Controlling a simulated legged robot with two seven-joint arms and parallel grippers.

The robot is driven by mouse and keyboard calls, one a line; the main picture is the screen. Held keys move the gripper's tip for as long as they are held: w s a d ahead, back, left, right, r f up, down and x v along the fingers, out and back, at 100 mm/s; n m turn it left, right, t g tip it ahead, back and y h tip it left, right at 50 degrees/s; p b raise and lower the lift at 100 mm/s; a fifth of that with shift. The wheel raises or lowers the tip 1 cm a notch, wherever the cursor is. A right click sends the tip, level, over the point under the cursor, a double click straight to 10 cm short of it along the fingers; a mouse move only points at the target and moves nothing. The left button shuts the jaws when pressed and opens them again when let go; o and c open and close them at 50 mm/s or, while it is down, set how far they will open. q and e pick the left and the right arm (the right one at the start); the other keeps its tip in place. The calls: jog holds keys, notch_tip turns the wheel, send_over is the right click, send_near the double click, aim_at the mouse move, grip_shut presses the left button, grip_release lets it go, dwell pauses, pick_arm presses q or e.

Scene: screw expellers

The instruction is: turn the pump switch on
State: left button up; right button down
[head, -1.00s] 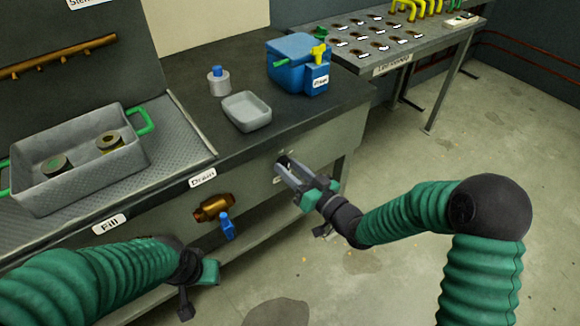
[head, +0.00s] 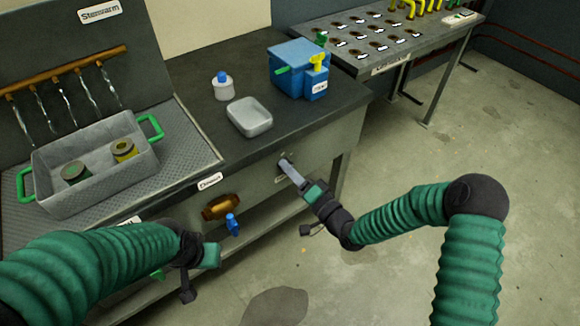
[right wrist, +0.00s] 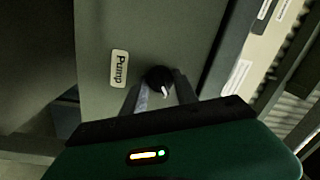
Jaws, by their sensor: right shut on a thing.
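The pump switch is a small dark knob (right wrist: 158,78) with a white mark, beside the "Pump" label (right wrist: 119,69) on the grey front panel. In the head view my right gripper (head: 286,165) is at that panel, its fingers turned edge-on and hiding the knob. In the right wrist view its two fingers (right wrist: 160,97) are closed in around the knob.
The basket holds two round pieces. A brass drain valve (head: 222,207) with a blue handle (head: 233,224) sticks out left of my right gripper. A white bottle (head: 223,90), a grey tray (head: 249,117) and a blue box (head: 292,68) stand on the bench. The floor at right is clear.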

jog(key=shift+d+m, duration=0.15)
jog(key=shift+m, duration=0.45)
jog(key=shift+f, duration=0.1)
jog(key=c, duration=0.9)
grip_release()
jog(key=shift+w, duration=0.1)
jog(key=shift+c, duration=0.2)
jog(key=p+v, duration=0.2)
jog(key=v, duration=1.5)
jog(key=shift+p, duration=0.35)
